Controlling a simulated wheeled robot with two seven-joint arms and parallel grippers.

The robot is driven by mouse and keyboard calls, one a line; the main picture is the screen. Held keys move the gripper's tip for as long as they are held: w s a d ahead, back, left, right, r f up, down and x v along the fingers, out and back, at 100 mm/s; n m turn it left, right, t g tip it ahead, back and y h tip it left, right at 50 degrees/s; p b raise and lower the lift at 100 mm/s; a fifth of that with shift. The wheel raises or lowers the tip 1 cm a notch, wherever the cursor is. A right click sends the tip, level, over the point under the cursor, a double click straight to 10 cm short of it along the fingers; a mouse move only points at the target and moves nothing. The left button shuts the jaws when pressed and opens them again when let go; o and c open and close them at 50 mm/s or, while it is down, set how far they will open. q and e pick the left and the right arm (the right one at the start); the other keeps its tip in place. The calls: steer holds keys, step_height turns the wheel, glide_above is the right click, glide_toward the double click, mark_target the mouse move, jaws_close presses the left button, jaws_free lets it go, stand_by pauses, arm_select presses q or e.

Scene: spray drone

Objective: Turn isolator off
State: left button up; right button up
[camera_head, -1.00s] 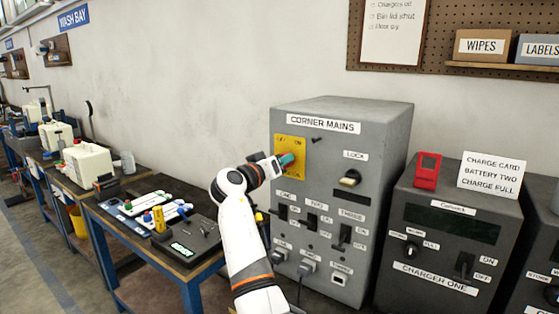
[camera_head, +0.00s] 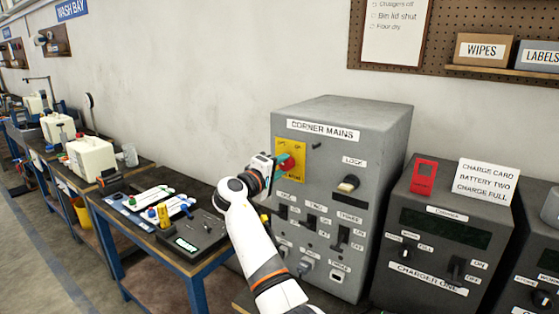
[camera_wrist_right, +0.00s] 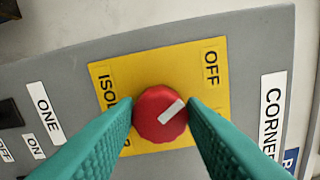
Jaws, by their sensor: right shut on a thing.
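The isolator is a red round knob (camera_wrist_right: 158,117) with a white pointer mark, on a yellow plate (camera_wrist_right: 150,68) lettered ISO… and OFF. In the wrist view the mark slants up and right, roughly toward OFF. My right gripper (camera_wrist_right: 163,112) is shut on the knob, one teal finger on each side. In the head view my right gripper (camera_head: 284,162) reaches the yellow plate (camera_head: 322,165) at the upper left of the grey CORNER MAINS box (camera_head: 384,130); part of the plate's lettering is hidden there. My left gripper is not in view.
The mains box also carries a LOCK knob (camera_head: 348,184) and several black switches below. CHARGER ONE (camera_head: 400,215) stands to its right with a red tag (camera_head: 424,177) and a white card (camera_head: 487,179).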

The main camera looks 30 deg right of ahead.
steer(key=shift+r+n+p, duration=0.1)
steer(key=shift+n+p, duration=0.55)
steer(key=shift+n, duration=0.45)
steer(key=o, duration=1)
steer(key=shift+d, duration=0.1)
steer(key=shift+s+a+f, duration=0.1)
steer(key=shift+a+f, duration=0.15)
steer(key=shift+a, duration=0.25)
steer(key=b+v, duration=0.3)
steer(key=v, duration=0.8)
